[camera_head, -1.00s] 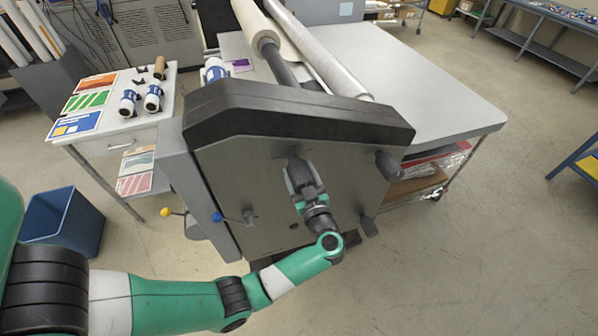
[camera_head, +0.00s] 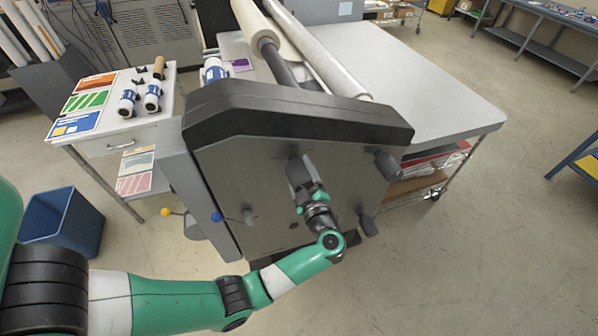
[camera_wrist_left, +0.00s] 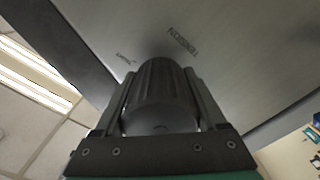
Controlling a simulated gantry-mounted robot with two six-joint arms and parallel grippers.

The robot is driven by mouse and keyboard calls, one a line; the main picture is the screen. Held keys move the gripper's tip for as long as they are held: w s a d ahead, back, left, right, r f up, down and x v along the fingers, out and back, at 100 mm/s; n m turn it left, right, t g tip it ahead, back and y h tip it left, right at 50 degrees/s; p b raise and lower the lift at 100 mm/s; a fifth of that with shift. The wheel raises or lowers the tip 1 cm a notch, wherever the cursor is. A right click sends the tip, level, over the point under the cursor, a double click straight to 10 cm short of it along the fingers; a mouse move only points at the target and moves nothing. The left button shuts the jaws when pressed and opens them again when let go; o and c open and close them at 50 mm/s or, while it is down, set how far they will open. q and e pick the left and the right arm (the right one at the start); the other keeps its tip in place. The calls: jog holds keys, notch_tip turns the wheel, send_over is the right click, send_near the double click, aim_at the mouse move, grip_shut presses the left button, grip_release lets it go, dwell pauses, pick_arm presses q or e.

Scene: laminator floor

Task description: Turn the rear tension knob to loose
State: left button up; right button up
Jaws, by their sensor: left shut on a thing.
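The dark ribbed tension knob (camera_wrist_left: 158,90) sticks out from the laminator's grey side panel (camera_head: 250,180). In the left wrist view it fills the space between the two fingers of my left gripper (camera_wrist_left: 160,85), which touch its sides. A "TENSION" label (camera_wrist_left: 183,41) is printed on the panel beside it, with a smaller word (camera_wrist_left: 125,58) too small to read surely. In the head view my left gripper (camera_head: 303,182) is shut on this knob and hides much of it. My right gripper is not in view.
Another dark knob (camera_head: 388,165) and a lower one (camera_head: 368,225) stick out to the right. A blue-tipped lever (camera_head: 217,216) and a yellow-tipped lever (camera_head: 166,212) are to the left. A blue bin (camera_head: 62,222) stands on the floor at left.

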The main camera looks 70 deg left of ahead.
aim_at(307, 188)
pick_arm(q)
jog(key=n, duration=0.3)
jog(key=shift+n+b, duration=0.4)
jog(key=shift+r+n+b, duration=0.15)
jog(key=shift+n+b, duration=0.35)
jog(key=shift+n, duration=1)
jog(key=o, duration=1.3)
jog(key=d, duration=0.7)
jog(key=s+d+b, duration=0.1)
jog(key=d, duration=0.3)
jog(key=shift+d, duration=0.35)
